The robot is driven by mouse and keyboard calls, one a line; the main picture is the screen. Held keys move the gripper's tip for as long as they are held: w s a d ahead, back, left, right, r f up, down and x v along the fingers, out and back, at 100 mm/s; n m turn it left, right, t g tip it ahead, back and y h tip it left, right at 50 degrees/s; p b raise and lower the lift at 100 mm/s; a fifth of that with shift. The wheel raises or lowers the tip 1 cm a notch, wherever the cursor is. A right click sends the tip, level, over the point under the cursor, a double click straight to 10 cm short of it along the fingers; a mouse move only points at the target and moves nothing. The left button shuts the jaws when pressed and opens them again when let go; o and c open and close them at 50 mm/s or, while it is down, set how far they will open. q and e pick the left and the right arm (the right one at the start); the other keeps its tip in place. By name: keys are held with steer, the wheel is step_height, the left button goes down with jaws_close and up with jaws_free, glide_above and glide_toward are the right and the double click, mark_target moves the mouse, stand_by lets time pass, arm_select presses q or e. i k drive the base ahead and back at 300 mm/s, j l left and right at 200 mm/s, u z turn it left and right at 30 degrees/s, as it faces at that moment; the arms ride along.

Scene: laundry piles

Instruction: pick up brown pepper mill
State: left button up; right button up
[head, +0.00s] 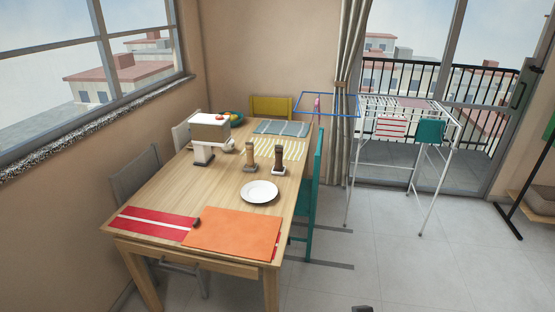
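Two mills stand upright on the wooden table, on the right side of its middle. One is a lighter brown mill (250,155) on a dark base. The other is a dark brown mill (278,157) with a pale band near its foot, just to the right. A small gap separates them. I cannot tell for sure which one is the brown pepper mill.
A white plate (259,192) lies in front of the mills, and a white stand mixer (209,138) stands to their left. An orange placemat (233,234) and a red one (155,222) lie at the table's (190,188) near end. A teal chair (315,180) is at its right side.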

mark_target(279, 168)
steer(key=i+l+u, duration=0.1)
steer(key=i+l, duration=0.35)
steer(key=l, duration=0.15)
steer(key=i+l+u, duration=0.25)
steer(key=i+l, duration=0.2)
steer(key=l, duration=0.2)
steer(key=i+l, duration=0.15)
steer(key=l, duration=0.2)
steer(key=i+l+u, duration=0.15)
steer(key=l, duration=0.25)
steer(key=i, duration=0.05)
